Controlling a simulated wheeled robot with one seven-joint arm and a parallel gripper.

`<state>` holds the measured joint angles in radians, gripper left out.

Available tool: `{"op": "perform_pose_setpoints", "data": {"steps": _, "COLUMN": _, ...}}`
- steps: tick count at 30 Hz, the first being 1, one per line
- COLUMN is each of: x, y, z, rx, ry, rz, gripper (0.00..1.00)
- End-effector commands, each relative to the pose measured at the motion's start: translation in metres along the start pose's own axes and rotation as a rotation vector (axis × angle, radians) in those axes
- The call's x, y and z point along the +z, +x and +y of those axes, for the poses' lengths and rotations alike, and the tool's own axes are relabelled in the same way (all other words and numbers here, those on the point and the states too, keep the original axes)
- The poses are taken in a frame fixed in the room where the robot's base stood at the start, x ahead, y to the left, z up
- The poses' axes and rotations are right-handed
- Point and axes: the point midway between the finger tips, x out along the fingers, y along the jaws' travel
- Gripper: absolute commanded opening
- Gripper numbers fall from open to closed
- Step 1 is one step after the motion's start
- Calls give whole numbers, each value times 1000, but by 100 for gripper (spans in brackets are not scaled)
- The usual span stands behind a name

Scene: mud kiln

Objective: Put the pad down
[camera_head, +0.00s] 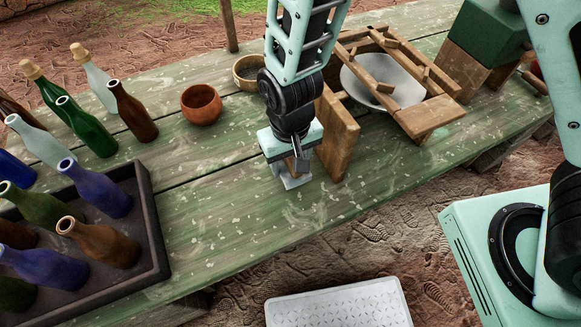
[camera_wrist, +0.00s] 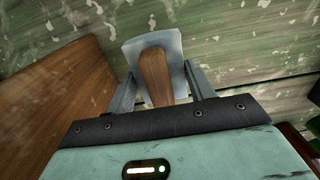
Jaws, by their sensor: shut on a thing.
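The pad is a pale grey square plate with a wooden grip on its back; it shows in the wrist view (camera_wrist: 170,44) and, partly hidden under my gripper, in the head view (camera_head: 291,181). My gripper (camera_head: 297,165) points down over the middle of the green plank table (camera_head: 225,225). Its two fingers are shut on the pad's wooden grip (camera_wrist: 155,76), one on each side. The pad is low, close to the tabletop; I cannot tell whether it touches.
An upright wooden board (camera_head: 337,135) stands just right of my gripper. A wooden frame with a white bowl (camera_head: 400,78) is behind it. A clay bowl (camera_head: 201,104) and a bottle crate (camera_head: 155,225) are left. The table's front middle is clear.

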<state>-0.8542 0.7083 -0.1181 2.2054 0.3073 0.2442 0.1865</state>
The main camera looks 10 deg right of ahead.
Motion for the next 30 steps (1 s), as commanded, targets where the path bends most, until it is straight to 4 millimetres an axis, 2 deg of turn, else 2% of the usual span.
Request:
{"op": "perform_pose_setpoints", "data": {"steps": 6, "x": 1, "y": 31, "z": 1, "rx": 2, "ry": 2, "rz": -5, "gripper": 36}}
{"op": "perform_pose_setpoints", "data": {"steps": 9, "x": 1, "y": 40, "z": 0, "rx": 1, "ry": 2, "rz": -3, "gripper": 36}}
{"op": "perform_pose_setpoints", "data": {"steps": 21, "x": 0, "y": 45, "z": 0, "rx": 0, "ry": 1, "rz": -1, "gripper": 36}}
{"op": "perform_pose_setpoints", "data": {"steps": 22, "x": 0, "y": 45, "z": 0, "rx": 0, "ry": 1, "rz": -1, "gripper": 57}}
{"op": "perform_pose_setpoints", "data": {"steps": 24, "x": 0, "y": 44, "z": 0, "rx": 0, "ry": 0, "rz": -1, "gripper": 76}}
{"op": "perform_pose_setpoints", "data": {"steps": 30, "x": 0, "y": 44, "z": 0, "rx": 0, "ry": 0, "rz": -1, "gripper": 76}}
